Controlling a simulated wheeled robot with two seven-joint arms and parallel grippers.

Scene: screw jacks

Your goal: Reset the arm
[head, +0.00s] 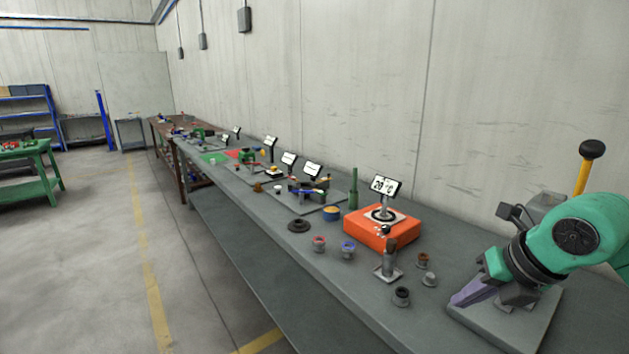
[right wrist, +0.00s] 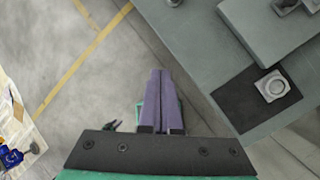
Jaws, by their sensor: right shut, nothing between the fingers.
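My right arm, green with black joints, comes in from the right edge of the head view. Its right gripper (head: 460,301) has purple fingers and points down and left over the front right part of the bench. The right wrist view shows the same gripper (right wrist: 160,74) with its two purple fingers side by side, shut and empty, with floor and the bench edge behind them. My left gripper is in neither view.
The long grey bench (head: 330,262) runs along the wall. An orange box (head: 383,230) with a small display sign stands on it, near a grey post on a square base (head: 388,262) and several small ringed parts.

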